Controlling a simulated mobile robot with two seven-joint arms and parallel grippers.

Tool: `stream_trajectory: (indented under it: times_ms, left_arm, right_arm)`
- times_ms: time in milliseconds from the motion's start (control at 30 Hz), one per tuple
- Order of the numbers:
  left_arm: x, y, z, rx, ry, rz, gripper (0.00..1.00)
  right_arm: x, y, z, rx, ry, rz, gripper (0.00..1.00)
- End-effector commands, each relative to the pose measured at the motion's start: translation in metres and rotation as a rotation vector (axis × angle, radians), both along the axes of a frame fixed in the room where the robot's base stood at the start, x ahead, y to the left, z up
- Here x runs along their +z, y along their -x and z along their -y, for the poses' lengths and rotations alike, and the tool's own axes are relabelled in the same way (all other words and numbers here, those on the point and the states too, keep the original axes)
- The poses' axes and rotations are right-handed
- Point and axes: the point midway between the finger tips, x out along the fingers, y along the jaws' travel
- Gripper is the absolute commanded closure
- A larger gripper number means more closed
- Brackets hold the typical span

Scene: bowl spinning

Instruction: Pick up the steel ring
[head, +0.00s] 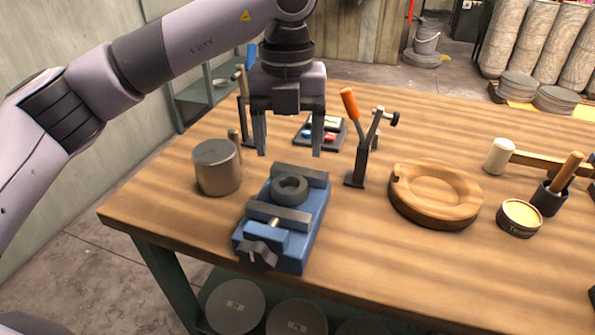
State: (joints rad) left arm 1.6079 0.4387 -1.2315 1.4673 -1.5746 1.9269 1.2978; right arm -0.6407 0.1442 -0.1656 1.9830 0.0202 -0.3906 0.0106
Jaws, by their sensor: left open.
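The steel ring (290,188) is a thick dark grey ring with a hole through its middle. It lies on the blue vise (268,240), between the two grey jaw bars. I cannot tell whether the jaws touch it. My left gripper (289,152) points downward with its two fingers spread apart and nothing between them. In the picture it shows just above the ring, and its fingertips are apart from it. My right gripper does not show.
A metal cylinder (217,167) stands left of the vise. A clamp with an orange handle (350,105) stands to the right. A round wooden form (436,192), a tin (519,217) and a mallet (500,154) are farther right. The wooden tabletop (390,265) is clear at the front.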

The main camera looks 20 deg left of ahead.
Motion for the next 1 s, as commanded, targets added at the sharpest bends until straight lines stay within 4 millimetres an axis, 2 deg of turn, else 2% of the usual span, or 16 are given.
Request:
stream_trajectory:
  times_ms: [500,800,967,1000]
  left_arm:
    - [-0.064,0.003,0.001,0.000,0.000,-0.002,0.27]
    - [-0.070,0.003,0.002,0.000,0.000,-0.001,0.27]
    - [-0.070,0.003,0.002,0.000,0.000,-0.001,0.79]
    - [-0.069,0.003,0.002,0.000,0.001,0.000,0.83]
  right_arm:
    - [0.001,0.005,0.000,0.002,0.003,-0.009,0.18]
    - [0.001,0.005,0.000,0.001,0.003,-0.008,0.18]
    - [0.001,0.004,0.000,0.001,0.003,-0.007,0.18]
    - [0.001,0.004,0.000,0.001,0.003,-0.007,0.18]
